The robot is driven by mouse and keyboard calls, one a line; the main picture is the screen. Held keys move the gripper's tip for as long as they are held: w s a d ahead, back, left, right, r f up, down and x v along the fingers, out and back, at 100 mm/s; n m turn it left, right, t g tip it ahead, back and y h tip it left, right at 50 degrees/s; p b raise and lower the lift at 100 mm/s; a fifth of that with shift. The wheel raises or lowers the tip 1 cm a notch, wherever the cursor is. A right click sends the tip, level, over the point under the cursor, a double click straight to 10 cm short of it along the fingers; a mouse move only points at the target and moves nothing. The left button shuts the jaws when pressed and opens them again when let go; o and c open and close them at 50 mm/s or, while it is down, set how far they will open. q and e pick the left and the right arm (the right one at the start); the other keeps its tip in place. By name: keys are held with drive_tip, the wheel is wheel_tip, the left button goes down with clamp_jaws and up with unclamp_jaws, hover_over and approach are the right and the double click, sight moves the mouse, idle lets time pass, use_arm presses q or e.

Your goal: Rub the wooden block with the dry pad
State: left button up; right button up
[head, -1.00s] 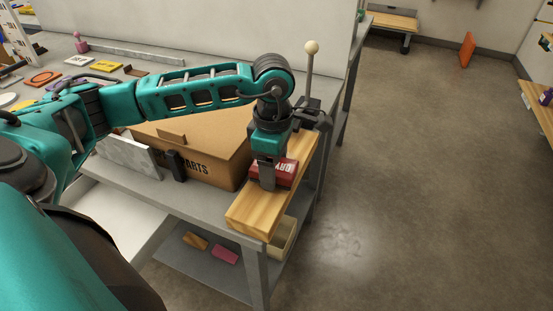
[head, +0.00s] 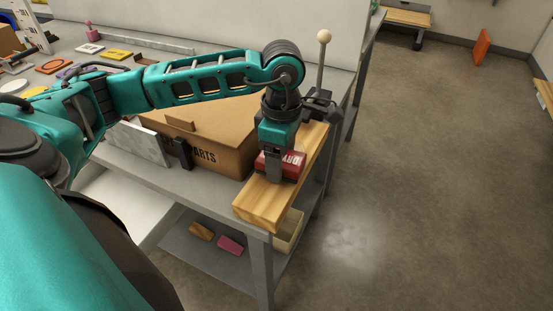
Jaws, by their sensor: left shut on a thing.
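The wooden block (head: 262,205) is a long pale plank lying at the right end of the grey bench, running from the near corner back toward a clamp. The dry pad (head: 291,167) is a small red block with white lettering, partly hidden by the gripper's fingers. My left gripper (head: 274,172) points down and is shut on the dry pad. It holds the pad on or just above the top of the wooden block, toward the near half; exact contact is hard to tell. My right gripper is not in view.
A brown parts box (head: 217,158) stands just left of the block. A post with a pale knob (head: 324,37) rises behind it. A grey upright plate (head: 140,143) stands further left. A lower shelf (head: 196,250) holds small pieces and a bin.

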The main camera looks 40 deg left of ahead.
sight(298, 142)
use_arm(q)
drive_tip(key=shift+w+a, duration=0.15)
drive_tip(key=shift+w, duration=0.5)
drive_tip(key=shift+w+a+f+b, duration=0.1)
drive_tip(key=shift+w+b, duration=0.15)
drive_tip(key=shift+w, duration=0.25)
drive_tip(key=shift+w+a+r+b, duration=0.1)
drive_tip(key=shift+w+a+b, duration=0.1)
drive_tip(key=shift+w, duration=0.35)
drive_tip(key=shift+w+a+f+b, duration=0.1)
drive_tip(key=shift+w+b, duration=0.15)
drive_tip(key=shift+w, duration=0.25)
drive_tip(key=shift+w+a+b, duration=0.25)
drive_tip(key=shift+w+b, duration=0.05)
drive_tip(key=shift+w, duration=0.85)
drive_tip(key=shift+w+a+b, duration=0.25)
drive_tip(key=shift+w, duration=0.9)
drive_tip(key=shift+r+p, duration=2.2)
drive_tip(key=shift+r, duration=0.85)
drive_tip(key=shift+r, duration=0.1)
wheel_tip(298, 142, up, 3)
drive_tip(key=shift+f+p, duration=0.1)
drive_tip(key=shift+p, duration=1)
